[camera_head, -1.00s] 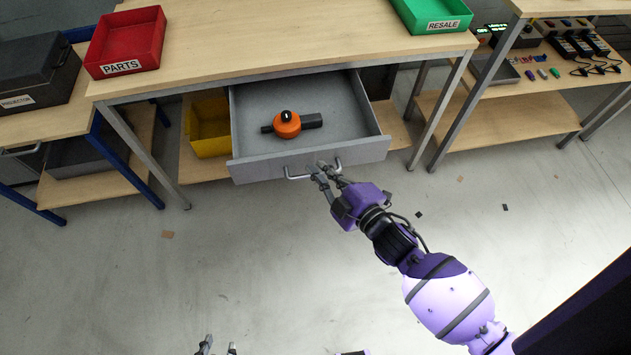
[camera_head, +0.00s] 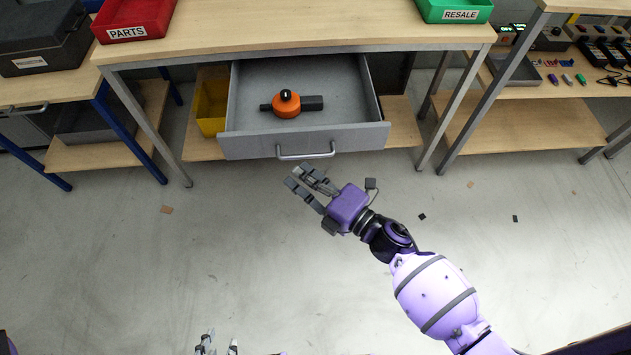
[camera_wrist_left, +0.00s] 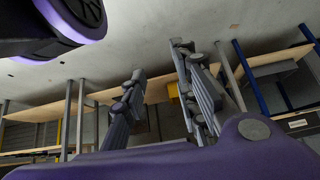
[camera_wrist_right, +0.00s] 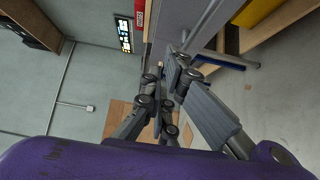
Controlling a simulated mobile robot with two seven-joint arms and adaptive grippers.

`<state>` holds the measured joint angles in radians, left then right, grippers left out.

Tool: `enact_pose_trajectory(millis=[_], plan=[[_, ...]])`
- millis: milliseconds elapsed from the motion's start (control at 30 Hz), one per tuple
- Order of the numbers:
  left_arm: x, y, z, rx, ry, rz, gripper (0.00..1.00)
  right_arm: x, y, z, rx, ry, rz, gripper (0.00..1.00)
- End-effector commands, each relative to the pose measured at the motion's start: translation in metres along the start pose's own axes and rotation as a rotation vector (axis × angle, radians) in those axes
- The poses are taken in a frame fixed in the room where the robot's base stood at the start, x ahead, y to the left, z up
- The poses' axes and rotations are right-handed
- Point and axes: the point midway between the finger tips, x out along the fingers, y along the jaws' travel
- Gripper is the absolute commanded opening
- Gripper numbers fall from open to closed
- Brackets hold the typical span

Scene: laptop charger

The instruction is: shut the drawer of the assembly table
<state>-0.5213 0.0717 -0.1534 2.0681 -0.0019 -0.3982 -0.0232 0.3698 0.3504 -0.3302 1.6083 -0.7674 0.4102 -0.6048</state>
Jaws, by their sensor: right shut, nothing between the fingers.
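The assembly table (camera_head: 380,33) has its grey drawer (camera_head: 345,137) pulled well out. Its front carries a bar handle (camera_head: 306,153). Inside the drawer lies an orange and black tool-like object (camera_head: 287,106). My right gripper (camera_head: 294,177) is in front of the drawer, just below the handle in the head view, and looks clear of it. It is shut and empty; its fingers also show in the right wrist view (camera_wrist_right: 165,95). My left gripper (camera_head: 219,343) is low at the bottom edge, far from the drawer. In the left wrist view its fingers (camera_wrist_left: 158,75) stand apart, empty.
A red PARTS bin (camera_head: 133,18) and a green RESALE bin (camera_head: 455,10) stand on the table top. A yellow bin (camera_head: 211,115) sits on the shelf beside the drawer. Table legs flank the drawer. The floor (camera_head: 230,240) in front is mostly clear.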

Motion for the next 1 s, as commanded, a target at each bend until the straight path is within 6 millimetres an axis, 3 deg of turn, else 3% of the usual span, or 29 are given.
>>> enact_pose_trajectory(millis=[200,333,533,1000], plan=[[-0.003,-0.001,0.006,-0.001,-0.012,-0.002,0.28,0.046,0.001,0.002,0.0,-0.001,0.0,0.0],[-0.004,-0.001,0.009,-0.002,-0.019,-0.002,0.28,0.059,0.0,0.017,0.0,-0.001,-0.001,0.0],[-0.004,-0.001,0.011,-0.002,-0.022,-0.002,0.28,0.068,-0.001,0.027,0.001,-0.001,-0.002,0.0],[-0.003,-0.001,0.005,-0.002,-0.01,-0.001,0.28,0.07,-0.001,0.03,0.001,-0.001,-0.002,0.0]])
